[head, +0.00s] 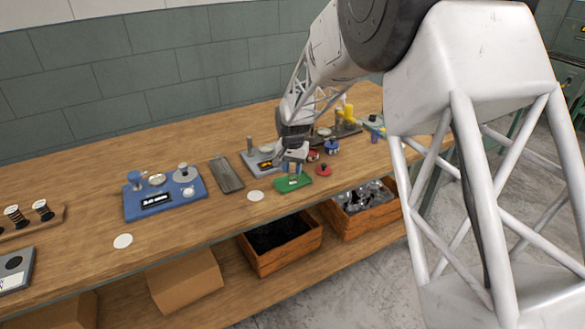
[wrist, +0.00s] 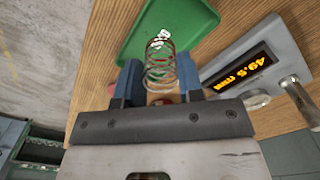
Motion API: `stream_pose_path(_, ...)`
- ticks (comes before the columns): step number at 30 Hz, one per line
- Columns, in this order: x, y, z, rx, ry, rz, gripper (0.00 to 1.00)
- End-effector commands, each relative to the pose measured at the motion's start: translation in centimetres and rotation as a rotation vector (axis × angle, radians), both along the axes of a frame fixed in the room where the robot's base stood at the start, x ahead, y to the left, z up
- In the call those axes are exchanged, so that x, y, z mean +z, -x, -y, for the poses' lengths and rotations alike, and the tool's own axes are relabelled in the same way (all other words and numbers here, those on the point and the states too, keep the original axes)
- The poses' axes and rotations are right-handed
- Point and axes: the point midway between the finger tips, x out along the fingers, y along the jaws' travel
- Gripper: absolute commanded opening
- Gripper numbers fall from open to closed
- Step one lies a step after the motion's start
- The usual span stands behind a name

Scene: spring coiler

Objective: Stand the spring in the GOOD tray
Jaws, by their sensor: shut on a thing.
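The spring (wrist: 160,65) is a wire coil held between the two blue fingers of my gripper (wrist: 157,82) in the wrist view. My gripper is shut on it. White lettering on the tray is partly covered by the coil. Whether the spring touches the tray cannot be told.
A grey gauge with an orange display (wrist: 240,68) stands close beside the tray. A red round thing (head: 323,170) lies to the tray's right. A white disc (head: 256,196) lies to its left. A blue device (head: 165,198) stands further left. Open crates (head: 280,250) sit below the front edge.

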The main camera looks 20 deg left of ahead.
Motion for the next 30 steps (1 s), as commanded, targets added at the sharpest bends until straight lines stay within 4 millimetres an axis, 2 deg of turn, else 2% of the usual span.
stream_pose_path(30,-1.1,0.0,0.0,0.000,0.001,-0.001,0.21)
